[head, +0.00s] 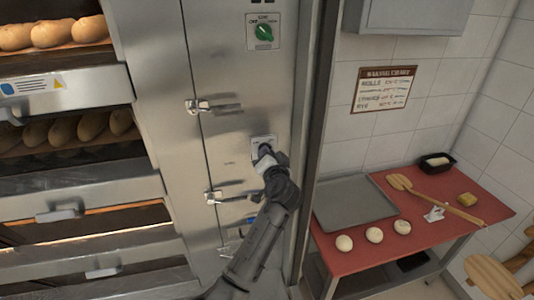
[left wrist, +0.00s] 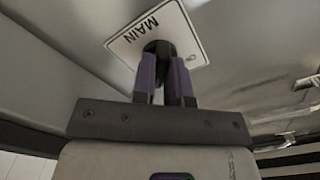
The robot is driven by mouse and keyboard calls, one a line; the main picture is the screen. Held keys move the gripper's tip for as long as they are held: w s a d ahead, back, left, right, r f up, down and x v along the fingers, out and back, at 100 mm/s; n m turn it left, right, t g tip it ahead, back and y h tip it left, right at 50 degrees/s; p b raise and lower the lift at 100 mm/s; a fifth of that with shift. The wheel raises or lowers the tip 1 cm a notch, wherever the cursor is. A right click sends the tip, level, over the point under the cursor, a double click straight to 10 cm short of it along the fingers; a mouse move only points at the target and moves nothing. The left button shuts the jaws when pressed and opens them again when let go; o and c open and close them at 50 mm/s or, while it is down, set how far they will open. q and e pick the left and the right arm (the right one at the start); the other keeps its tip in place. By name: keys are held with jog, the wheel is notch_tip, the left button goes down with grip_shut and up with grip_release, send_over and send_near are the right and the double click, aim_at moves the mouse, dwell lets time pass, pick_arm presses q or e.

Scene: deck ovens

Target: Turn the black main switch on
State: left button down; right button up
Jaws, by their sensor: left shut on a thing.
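The black main switch (left wrist: 157,47) is a dark round knob on a white plate marked MAIN (left wrist: 128,38), which appears upside down in the left wrist view. My left gripper (left wrist: 170,62) has its two purple-grey fingers closed on the knob. In the head view the pale plate (head: 262,140) shows on the steel panel, and my left gripper (head: 264,156) covers the knob. The fingers hide most of the knob, so I cannot tell which way it points. My right gripper is not in view.
A green rotary knob (head: 264,33) sits higher on the same steel panel (head: 226,90). Door latches (head: 212,106) stick out to the left. Ovens with loaves (head: 54,33) stand at far left. A red table (head: 447,215) with a tray (head: 353,203) and dough balls (head: 374,235) stands right.

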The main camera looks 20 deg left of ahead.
pick_arm(q)
jog(key=shift+m, duration=0.3)
jog(key=c, duration=1.1)
grip_release()
jog(key=shift+c, duration=0.2)
jog(key=b+v, duration=0.2)
jog(key=v, duration=1.2)
